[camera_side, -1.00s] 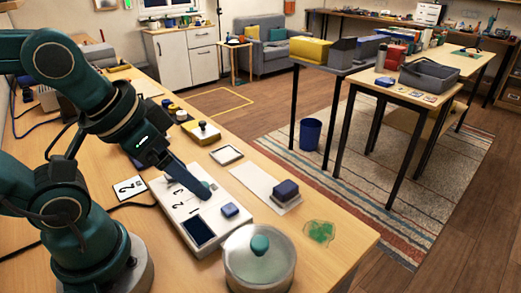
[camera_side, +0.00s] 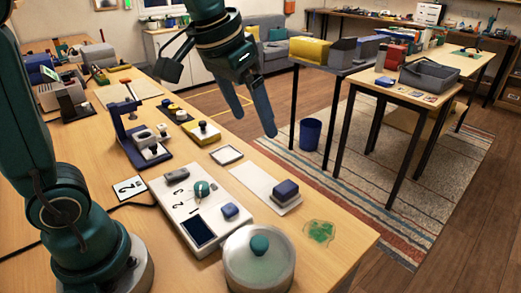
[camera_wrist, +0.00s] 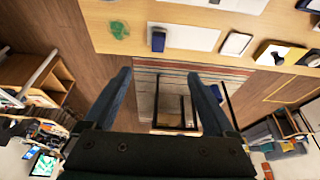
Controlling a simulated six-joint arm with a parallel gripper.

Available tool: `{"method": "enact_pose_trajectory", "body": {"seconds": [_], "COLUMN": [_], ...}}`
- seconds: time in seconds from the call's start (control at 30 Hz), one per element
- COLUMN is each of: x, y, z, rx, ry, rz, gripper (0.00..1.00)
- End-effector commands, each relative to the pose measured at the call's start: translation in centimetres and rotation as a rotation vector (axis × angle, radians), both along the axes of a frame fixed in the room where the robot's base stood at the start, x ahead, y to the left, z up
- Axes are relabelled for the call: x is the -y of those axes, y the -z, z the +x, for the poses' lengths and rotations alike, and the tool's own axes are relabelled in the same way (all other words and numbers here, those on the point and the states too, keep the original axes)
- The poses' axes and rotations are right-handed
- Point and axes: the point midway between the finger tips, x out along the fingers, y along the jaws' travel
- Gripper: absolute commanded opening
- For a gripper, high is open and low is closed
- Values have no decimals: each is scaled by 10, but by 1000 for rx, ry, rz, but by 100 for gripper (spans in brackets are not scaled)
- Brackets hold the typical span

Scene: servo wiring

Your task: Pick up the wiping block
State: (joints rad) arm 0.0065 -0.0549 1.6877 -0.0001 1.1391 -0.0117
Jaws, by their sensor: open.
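The wiping block (camera_side: 286,190), a dark blue block with a pale base, sits at the right end of a white sheet (camera_side: 248,178) on the wooden table. It also shows in the wrist view (camera_wrist: 158,40), near the top centre, beyond my fingertips. My gripper (camera_side: 256,128) is open and empty, raised above and behind the block in the side view, apart from it. In the wrist view, the two blue fingers of my gripper (camera_wrist: 159,76) stand wide apart with floor and rug beneath.
A white control box (camera_side: 195,205) with a knob and small blue block stands left of the sheet. A lidded pot (camera_side: 259,262) stands in front. A green patch (camera_side: 319,231) lies right of the block, near the table edge. The air around my gripper is clear.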

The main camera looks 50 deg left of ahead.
Motion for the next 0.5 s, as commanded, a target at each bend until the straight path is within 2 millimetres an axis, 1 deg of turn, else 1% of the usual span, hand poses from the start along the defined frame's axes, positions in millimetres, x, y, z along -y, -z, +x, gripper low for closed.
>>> {"method": "enact_pose_trajectory", "body": {"seconds": [0.03, 0.1, 0.17, 0.27, 0.3, 0.4, 0.5], "x": [0, 1, 1, 2, 2, 3, 4], "y": [7, 16, 25, 46, 56, 83, 110], "z": [14, 30, 44, 64, 71, 85, 94], "rx": [-28, -61, -89, -140, -161, -215, -265], "ry": [0, 1, 1, 2, 2, 3, 4], "rz": [0, 0, 0, 0, 1, 1, 2], "gripper": [90, 90, 90, 90, 90, 90, 90]}}
